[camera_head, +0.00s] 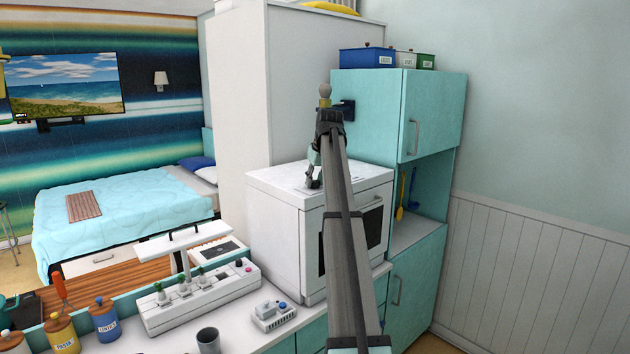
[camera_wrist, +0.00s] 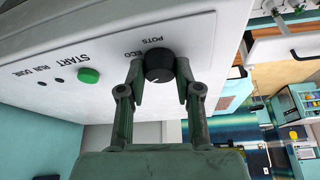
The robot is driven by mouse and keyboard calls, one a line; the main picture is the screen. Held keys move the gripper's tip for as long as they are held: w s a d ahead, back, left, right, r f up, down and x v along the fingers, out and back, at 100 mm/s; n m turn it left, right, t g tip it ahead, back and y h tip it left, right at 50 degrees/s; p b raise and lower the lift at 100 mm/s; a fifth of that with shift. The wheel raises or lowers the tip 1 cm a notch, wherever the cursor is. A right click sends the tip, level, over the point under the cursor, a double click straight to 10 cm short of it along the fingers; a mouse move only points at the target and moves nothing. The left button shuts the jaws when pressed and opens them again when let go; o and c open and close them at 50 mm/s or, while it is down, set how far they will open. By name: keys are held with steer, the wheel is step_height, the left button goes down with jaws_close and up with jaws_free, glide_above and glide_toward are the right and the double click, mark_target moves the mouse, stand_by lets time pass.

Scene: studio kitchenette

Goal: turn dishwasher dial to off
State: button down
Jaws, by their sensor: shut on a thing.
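The dishwasher (camera_head: 345,190) is a white countertop box with a dark door window. Its top panel fills much of the wrist view (camera_wrist: 60,45). The black round dial (camera_wrist: 160,60) sits on that panel beside the words ECO and POTS. A short pale mark shows on its lower part; I cannot read which setting it points at, and no OFF label is visible. My gripper (camera_wrist: 160,72) has one finger on each side of the dial and is shut on it. In the head view my gripper (camera_head: 314,172) reaches down onto the dishwasher top, and the dial cannot be made out.
A green START button (camera_wrist: 88,75) lies beside the dial. A tall white cabinet (camera_head: 232,90) stands behind the dishwasher, and teal cupboards (camera_head: 435,115) stand to its right.

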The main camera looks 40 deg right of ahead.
steer(key=n, duration=0.2)
steer(key=n+y, duration=0.1)
steer(key=n, duration=0.1)
steer(key=n+y+b, duration=0.1)
steer(key=n, duration=0.1)
steer(key=shift+w+d+g, duration=0.1)
steer(key=shift+d+g, duration=0.15)
steer(key=shift+g, duration=0.05)
steer(key=shift+f+n+g+y+b, duration=0.1)
steer(key=shift+n+g+y+b, duration=0.3)
steer(key=shift+n, duration=0.95)
steer(key=shift+n+g+y+b, duration=0.15)
steer(key=shift+n+y, duration=0.45)
steer(key=shift+n, duration=0.75)
steer(key=c, duration=0.8)
jaws_free()
